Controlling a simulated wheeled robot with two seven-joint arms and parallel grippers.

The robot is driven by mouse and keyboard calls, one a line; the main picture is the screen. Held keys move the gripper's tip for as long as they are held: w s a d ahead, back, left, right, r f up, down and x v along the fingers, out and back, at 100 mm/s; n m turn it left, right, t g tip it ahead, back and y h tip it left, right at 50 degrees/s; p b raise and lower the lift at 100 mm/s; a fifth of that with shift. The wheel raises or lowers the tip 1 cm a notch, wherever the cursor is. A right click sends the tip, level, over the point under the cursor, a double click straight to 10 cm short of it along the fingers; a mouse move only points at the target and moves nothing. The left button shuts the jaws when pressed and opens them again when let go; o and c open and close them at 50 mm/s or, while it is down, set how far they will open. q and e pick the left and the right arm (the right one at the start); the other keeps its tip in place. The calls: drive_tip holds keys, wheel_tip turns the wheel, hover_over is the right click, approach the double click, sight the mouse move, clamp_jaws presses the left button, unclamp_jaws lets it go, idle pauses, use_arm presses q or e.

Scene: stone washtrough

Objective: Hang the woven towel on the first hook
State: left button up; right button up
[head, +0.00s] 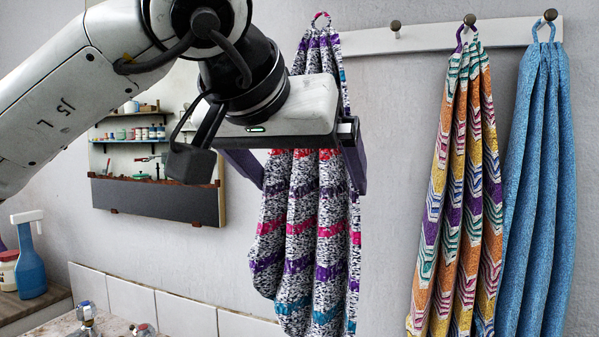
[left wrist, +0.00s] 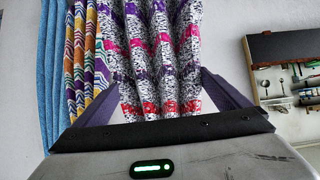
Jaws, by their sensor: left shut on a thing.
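The woven towel (head: 305,230), speckled black and white with pink, purple and teal bands, hangs upright and gathered in front of the wall. It also fills the middle of the left wrist view (left wrist: 155,60). My left gripper (head: 308,180) is shut on its upper part, with one dark finger at each side. The towel's pink loop (head: 321,17) stands above the gripper, near the left end of the hook rail (head: 431,33). No hook shows clearly at the loop, and I cannot tell whether the loop is around one. My right gripper is not in view.
A bare hook (head: 395,27) is right of the loop. A zigzag multicoloured towel (head: 462,190) and a blue towel (head: 540,180) hang further right. A wall rack (head: 160,200) is behind my left arm. A blue spray bottle (head: 29,262) and a tap (head: 87,312) are lower left.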

use_arm(q)
drive_tip(key=shift+w+d+f+p, duration=0.1)
drive_tip(key=shift+w+d+p, duration=0.15)
drive_tip(key=shift+w, duration=0.55)
drive_tip(key=shift+w+d+p, duration=0.25)
drive_tip(key=shift+w+d, duration=0.05)
drive_tip(key=shift+w, duration=0.55)
drive_tip(key=shift+w+d+f+p, duration=0.1)
drive_tip(key=shift+w+d+p, duration=0.15)
drive_tip(key=shift+w, duration=0.55)
drive_tip(key=shift+p+x, duration=0.35)
drive_tip(key=shift+x, duration=0.4)
drive_tip(key=shift+f, duration=0.15)
drive_tip(key=shift+f, duration=0.1)
